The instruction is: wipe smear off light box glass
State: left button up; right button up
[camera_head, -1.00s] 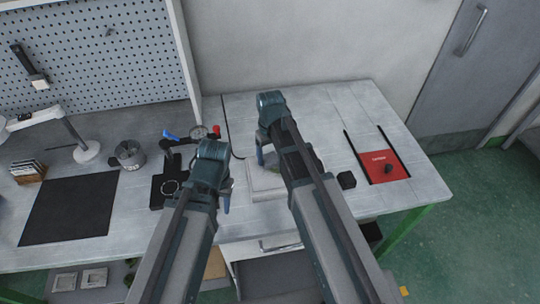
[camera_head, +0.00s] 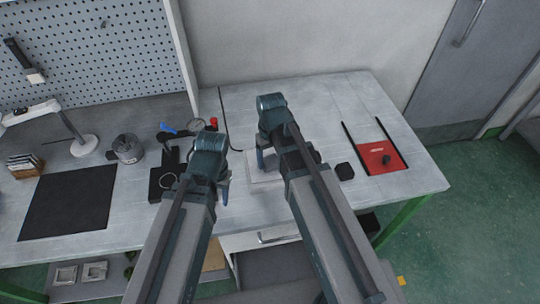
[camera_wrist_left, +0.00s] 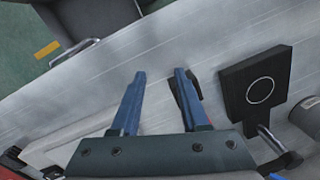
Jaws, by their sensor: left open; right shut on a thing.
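The light box (camera_head: 266,178) is a low pale box on the bench, between my two arms in the head view and partly hidden by the right one. Its glass top is mostly covered, and I cannot make out a smear. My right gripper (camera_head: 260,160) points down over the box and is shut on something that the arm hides. My left gripper (camera_head: 224,192) is open and empty, just left of the box. In the left wrist view its two blue fingers (camera_wrist_left: 160,78) stand apart above the bench top.
A metal pot (camera_head: 127,149) and black mat (camera_head: 68,203) lie farther left.

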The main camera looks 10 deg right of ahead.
aim_at(278, 172)
pick_arm(q)
jog(key=shift+f, duration=0.1)
pick_arm(e)
jog(key=shift+s+f, duration=0.1)
jog(key=shift+s, duration=1.5)
jog(key=shift+d, duration=0.95)
pick_arm(q)
jog(key=shift+s, duration=0.1)
pick_arm(e)
jog(key=shift+w, duration=2)
jog(key=shift+w, duration=2.05)
